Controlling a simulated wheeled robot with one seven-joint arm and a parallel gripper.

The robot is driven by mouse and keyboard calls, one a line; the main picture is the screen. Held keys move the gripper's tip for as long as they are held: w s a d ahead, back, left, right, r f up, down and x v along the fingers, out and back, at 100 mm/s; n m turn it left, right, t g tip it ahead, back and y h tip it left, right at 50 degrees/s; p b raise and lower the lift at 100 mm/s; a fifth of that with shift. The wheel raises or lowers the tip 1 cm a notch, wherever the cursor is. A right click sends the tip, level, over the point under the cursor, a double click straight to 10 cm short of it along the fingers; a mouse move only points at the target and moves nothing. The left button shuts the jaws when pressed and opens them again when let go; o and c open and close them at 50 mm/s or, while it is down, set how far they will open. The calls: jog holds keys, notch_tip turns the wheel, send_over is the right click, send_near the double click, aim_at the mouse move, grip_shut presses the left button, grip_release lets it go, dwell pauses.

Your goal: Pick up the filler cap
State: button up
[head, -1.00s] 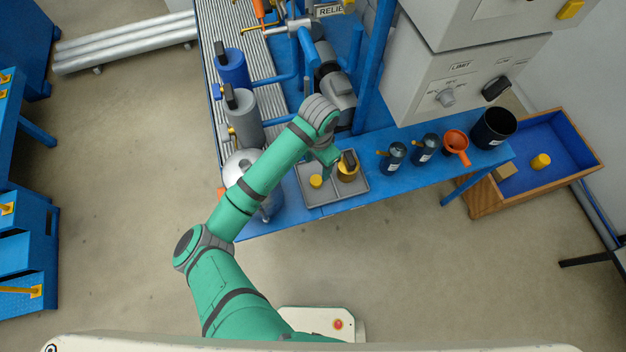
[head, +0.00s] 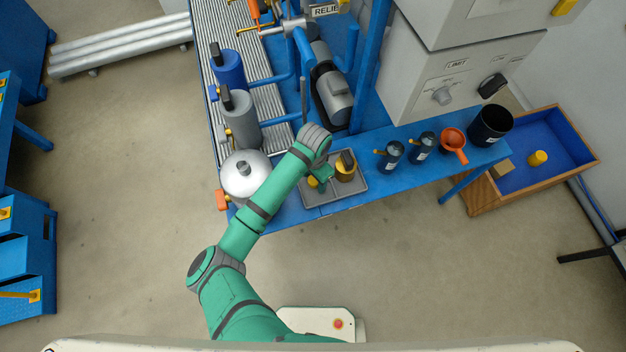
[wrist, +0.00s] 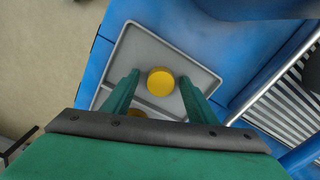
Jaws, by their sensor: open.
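The small yellow round cap (wrist: 161,79), which I take for the filler cap, lies in one compartment of a grey divided tray (wrist: 140,41). In the head view the cap (head: 312,182) is partly covered by my gripper (head: 321,183). In the wrist view my gripper (wrist: 159,78) is open, with a green finger on either side of the cap and gaps between. I cannot tell how high the fingers are above the tray.
A brass-coloured cup with a dark top (head: 345,168) stands in the tray's other compartment. A silver tank (head: 244,172) stands left of my arm. Dark bottles (head: 390,156) and an orange funnel (head: 453,141) stand to the right. The bench (head: 378,187) is clear in front of them.

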jog(key=c, duration=1.2)
jog(key=shift+r, duration=0.1)
